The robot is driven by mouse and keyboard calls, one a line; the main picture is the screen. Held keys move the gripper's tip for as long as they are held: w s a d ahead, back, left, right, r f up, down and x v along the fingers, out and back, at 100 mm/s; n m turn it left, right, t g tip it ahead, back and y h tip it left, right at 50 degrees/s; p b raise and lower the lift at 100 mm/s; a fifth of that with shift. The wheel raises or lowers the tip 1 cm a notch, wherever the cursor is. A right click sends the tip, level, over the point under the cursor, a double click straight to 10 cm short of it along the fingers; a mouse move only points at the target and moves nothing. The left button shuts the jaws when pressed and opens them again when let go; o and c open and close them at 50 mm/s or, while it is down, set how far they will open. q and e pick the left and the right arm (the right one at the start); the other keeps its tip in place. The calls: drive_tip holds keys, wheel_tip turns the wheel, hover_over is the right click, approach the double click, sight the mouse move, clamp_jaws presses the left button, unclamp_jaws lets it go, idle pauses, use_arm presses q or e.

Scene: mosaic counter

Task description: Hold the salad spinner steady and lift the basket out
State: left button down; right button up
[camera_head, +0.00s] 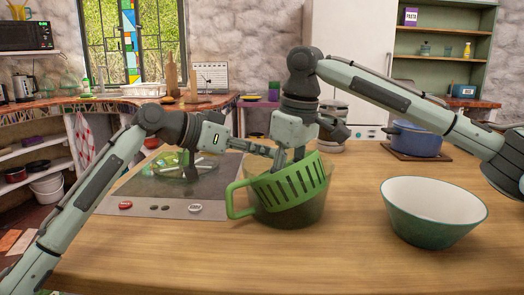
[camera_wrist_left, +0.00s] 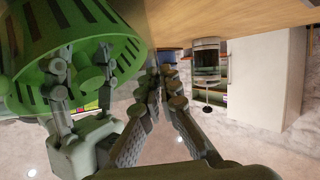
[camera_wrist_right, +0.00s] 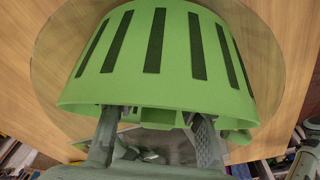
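The salad spinner has a clear bowl (camera_head: 309,218) on the wooden counter and a green slotted basket (camera_head: 293,190) tilted inside it. A green handle (camera_head: 230,203) sticks out at the left. My right gripper (camera_head: 299,155) reaches down into the basket; the basket fills the right wrist view (camera_wrist_right: 160,60), its rim hiding the fingertips. Its fingers stand apart, and I cannot tell whether they grip the basket. My left gripper (camera_head: 277,153) is at the far left edge of the bowl. In the left wrist view its fingers (camera_wrist_left: 161,72) are nearly together; any contact with the clear bowl is hidden.
A green-and-white open bowl (camera_head: 432,212) stands at the right. A blue pot (camera_head: 415,140) sits on a board (camera_head: 440,155) behind it. A clear greenish lid (camera_head: 178,170) lies on the dark hob (camera_head: 140,192) at the left. The front counter is clear.

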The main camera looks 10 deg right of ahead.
use_arm(q)
drive_tip(key=shift+f, duration=0.2)
use_arm(e)
drive_tip(key=shift+o, duration=0.9)
drive_tip(key=shift+r, duration=0.25)
use_arm(q)
drive_tip(key=shift+f, duration=0.15)
use_arm(e)
wheel_tip(320, 180, up, 12)
drive_tip(key=s+d, duration=0.1)
drive_tip(key=shift+s+f, duration=0.25)
use_arm(q)
drive_tip(key=c, duration=1.6)
unclamp_jaws()
drive_tip(key=shift+c, duration=0.2)
